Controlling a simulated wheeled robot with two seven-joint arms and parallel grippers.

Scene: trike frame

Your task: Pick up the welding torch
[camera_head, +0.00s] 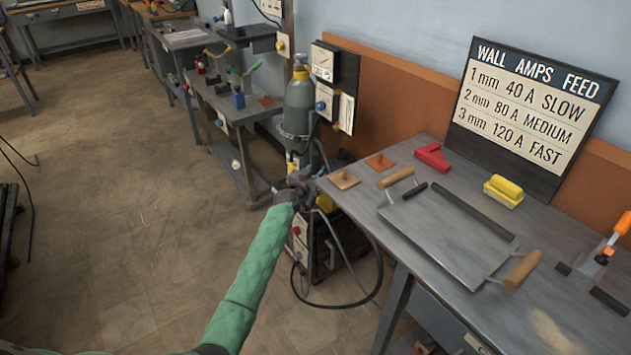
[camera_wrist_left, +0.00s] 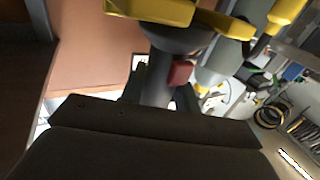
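My left gripper (camera_head: 299,183) is at the end of the green-sleeved arm, in front of the welding machine (camera_head: 322,245) and below the gas cylinder (camera_head: 299,108). In the left wrist view, a dark round handle with a red trigger (camera_wrist_left: 180,73), which looks like the welding torch, stands between the fingers of my left gripper (camera_wrist_left: 160,92). The fingers lie close on both sides of it; whether they press on it I cannot tell. Yellow parts (camera_wrist_left: 150,9) are at its upper end. In the head view the torch is mostly hidden by the gripper. My right gripper is not in view.
A metal table (camera_head: 440,235) on the right bears a plate with wooden handles (camera_head: 448,235), a red block (camera_head: 433,157) and a yellow block (camera_head: 503,191). A dark hose (camera_head: 372,290) loops beside the machine. A workbench (camera_head: 230,105) stands behind.

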